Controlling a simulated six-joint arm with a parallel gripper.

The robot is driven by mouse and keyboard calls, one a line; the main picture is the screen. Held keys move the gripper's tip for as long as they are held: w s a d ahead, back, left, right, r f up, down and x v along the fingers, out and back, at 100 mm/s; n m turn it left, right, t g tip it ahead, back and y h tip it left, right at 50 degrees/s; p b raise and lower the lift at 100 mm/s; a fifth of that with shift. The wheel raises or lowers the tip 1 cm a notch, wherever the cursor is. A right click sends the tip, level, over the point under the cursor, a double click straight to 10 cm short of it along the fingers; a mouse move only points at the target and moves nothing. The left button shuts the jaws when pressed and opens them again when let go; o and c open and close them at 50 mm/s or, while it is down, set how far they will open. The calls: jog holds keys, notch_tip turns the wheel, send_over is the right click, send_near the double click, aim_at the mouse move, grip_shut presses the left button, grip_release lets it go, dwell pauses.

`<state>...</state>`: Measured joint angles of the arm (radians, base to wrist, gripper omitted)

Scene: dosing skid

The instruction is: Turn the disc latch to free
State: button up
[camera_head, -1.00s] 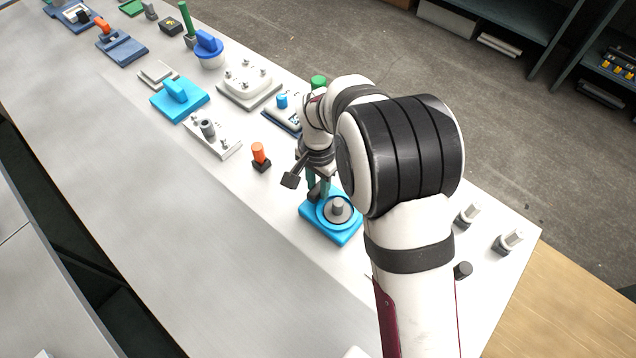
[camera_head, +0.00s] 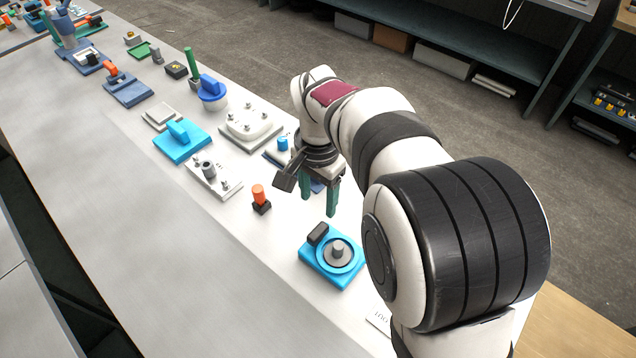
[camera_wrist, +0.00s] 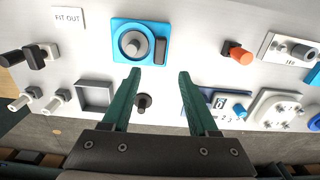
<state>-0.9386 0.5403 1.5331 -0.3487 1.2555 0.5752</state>
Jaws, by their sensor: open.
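What looks like the disc latch is a cyan square base (camera_head: 318,274) with a round cyan disc, a grey centre knob (camera_head: 337,251) and a dark block (camera_head: 318,234) at its upper-left edge. In the wrist view the base (camera_wrist: 120,28) is just beyond the fingertips, with the grey knob (camera_wrist: 131,43) and the dark block (camera_wrist: 160,51) to its right. My gripper (camera_head: 318,203) has two green fingers, apart and empty, raised behind the latch and not touching it. The open fingers also show in the wrist view (camera_wrist: 158,74).
An orange-topped post (camera_head: 259,196) stands left of the latch. A grey plate with a post (camera_head: 210,172) and a cyan block fixture (camera_head: 182,143) lie farther left. In the wrist view a dark knob (camera_wrist: 142,102) lies between the fingers. The bench front is clear.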

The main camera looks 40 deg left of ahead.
notch_tip(320, 180, up, 4)
jog(key=shift+r, duration=0.2)
